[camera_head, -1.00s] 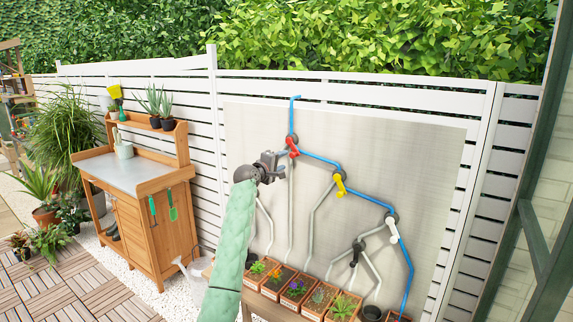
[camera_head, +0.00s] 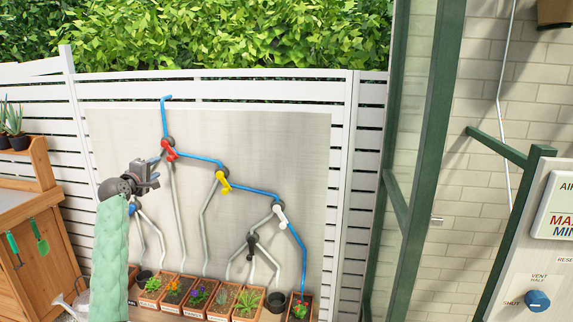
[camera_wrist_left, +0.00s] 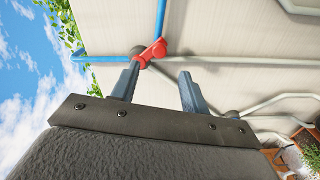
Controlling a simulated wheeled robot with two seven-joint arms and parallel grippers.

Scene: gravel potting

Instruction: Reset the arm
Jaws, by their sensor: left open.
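My left arm, in a green sleeve, comes up from the lower left in the head view. My left gripper (camera_head: 152,170) is raised in front of the pipe panel (camera_head: 290,135), below and left of the red valve handle (camera_head: 169,151). In the left wrist view the two fingers of the left gripper (camera_wrist_left: 158,88) are apart with nothing between them. The red valve handle (camera_wrist_left: 150,53) shows beyond the fingertips there, apparently apart from them. My right gripper is in neither view.
A yellow handle (camera_head: 223,182), a white handle (camera_head: 280,216) and a black handle (camera_head: 251,247) sit on the pipes. Potted plants (camera_head: 195,297) line the panel's foot. A wooden potting bench (camera_head: 40,240) stands left. A green-framed glass structure (camera_head: 408,200) and a control panel (camera_head: 540,260) are right.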

